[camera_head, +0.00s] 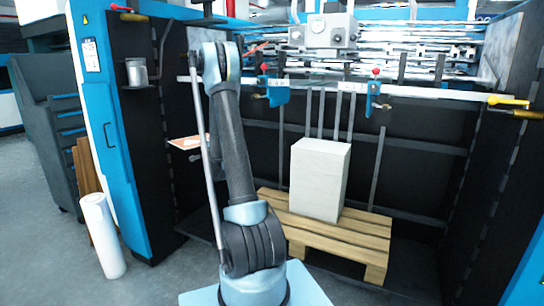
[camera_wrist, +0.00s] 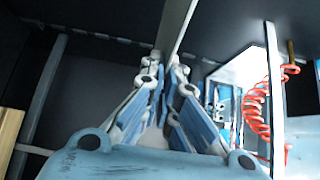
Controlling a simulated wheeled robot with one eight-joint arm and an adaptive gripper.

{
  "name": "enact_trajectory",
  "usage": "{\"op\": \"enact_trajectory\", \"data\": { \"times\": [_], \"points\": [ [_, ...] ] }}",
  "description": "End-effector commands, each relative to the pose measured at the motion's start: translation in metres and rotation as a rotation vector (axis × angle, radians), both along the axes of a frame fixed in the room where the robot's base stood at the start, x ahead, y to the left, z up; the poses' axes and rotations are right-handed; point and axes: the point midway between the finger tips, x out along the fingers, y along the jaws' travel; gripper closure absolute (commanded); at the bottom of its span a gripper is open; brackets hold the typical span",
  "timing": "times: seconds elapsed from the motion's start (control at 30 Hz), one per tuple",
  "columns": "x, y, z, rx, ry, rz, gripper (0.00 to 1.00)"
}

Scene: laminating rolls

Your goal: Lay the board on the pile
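The pile is probably the tall pale block (camera_head: 319,179) standing upright on a wooden pallet (camera_head: 340,235) inside the machine bay. Brown board-like panels (camera_head: 88,172) lean beside the blue machine post at left; I cannot tell whether one is the board meant. A flat, pale, orange-edged piece (camera_head: 186,142) also shows just left of my arm. My gripper is hidden behind my arm in the head view. In the wrist view, its two fingers (camera_wrist: 164,72) converge with a narrow gap at the tips.
A white roll (camera_head: 102,236) stands on the floor at left, near a dark drawer cabinet (camera_head: 55,135). A crossbar (camera_head: 335,86) with blue clamps spans above the pile. Thin upright rods stand around the block. A red coiled hose (camera_wrist: 257,108) hangs at right in the wrist view.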

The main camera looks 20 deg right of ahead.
Motion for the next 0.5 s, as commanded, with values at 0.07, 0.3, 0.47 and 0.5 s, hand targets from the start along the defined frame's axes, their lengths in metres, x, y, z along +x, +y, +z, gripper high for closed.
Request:
{"op": "enact_trajectory", "data": {
  "times": [0.07, 0.3, 0.47, 0.5],
  "points": [
    [0.000, 0.008, 0.000, -0.001, 0.000, 0.007, 1.00],
    [0.001, 0.023, 0.000, -0.001, -0.001, 0.019, 1.00],
    [0.002, -0.005, 0.006, -0.002, -0.015, -0.046, 1.00],
    [0.002, -0.020, 0.008, -0.003, -0.021, -0.078, 1.00]
  ]
}}
